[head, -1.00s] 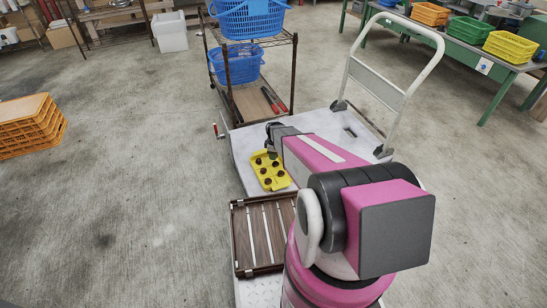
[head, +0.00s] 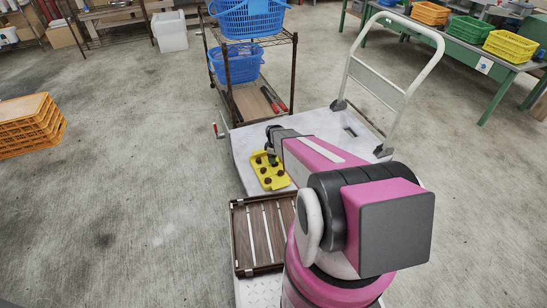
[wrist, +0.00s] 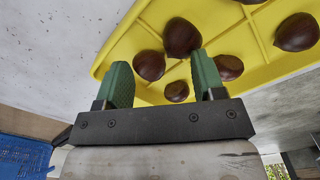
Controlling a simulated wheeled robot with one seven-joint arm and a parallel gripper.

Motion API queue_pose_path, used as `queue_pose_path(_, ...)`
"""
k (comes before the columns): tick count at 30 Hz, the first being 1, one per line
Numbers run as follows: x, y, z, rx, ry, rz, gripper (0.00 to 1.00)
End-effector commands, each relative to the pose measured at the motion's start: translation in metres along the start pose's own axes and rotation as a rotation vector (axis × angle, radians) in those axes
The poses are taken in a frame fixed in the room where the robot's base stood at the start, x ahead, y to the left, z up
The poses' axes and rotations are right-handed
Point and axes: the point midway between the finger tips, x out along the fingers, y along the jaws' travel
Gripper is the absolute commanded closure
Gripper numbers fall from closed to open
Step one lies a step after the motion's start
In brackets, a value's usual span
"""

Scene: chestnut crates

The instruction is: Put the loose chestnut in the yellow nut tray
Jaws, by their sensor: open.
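The yellow nut tray (head: 268,183) lies on the pale deck of a trolley. In the wrist view the tray (wrist: 120,45) fills the upper right, with several dark brown chestnuts in it. My gripper (wrist: 163,72) is open, its two green fingers apart over the tray's near edge. A small chestnut (wrist: 177,91) and a larger chestnut (wrist: 150,65) show in the gap between the fingers, inside the tray. Neither looks gripped. I cannot tell which chestnut was the loose one, and none shows outside the tray. In the head view my gripper (head: 272,154) is over the tray's far end.
A brown slatted crate (head: 240,240) sits nearer, just below the tray. A wire shelf with blue baskets (head: 240,68) stands behind the trolley. The trolley's white handle (head: 394,98) rises at the right. Orange crates (head: 30,128) stand on the floor at left.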

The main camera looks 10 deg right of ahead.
Motion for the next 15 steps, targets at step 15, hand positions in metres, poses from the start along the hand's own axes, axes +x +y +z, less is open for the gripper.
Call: queue_pose_path(15,-0.081,-0.002,0.001,0.000,0.001,0.001,0.37)
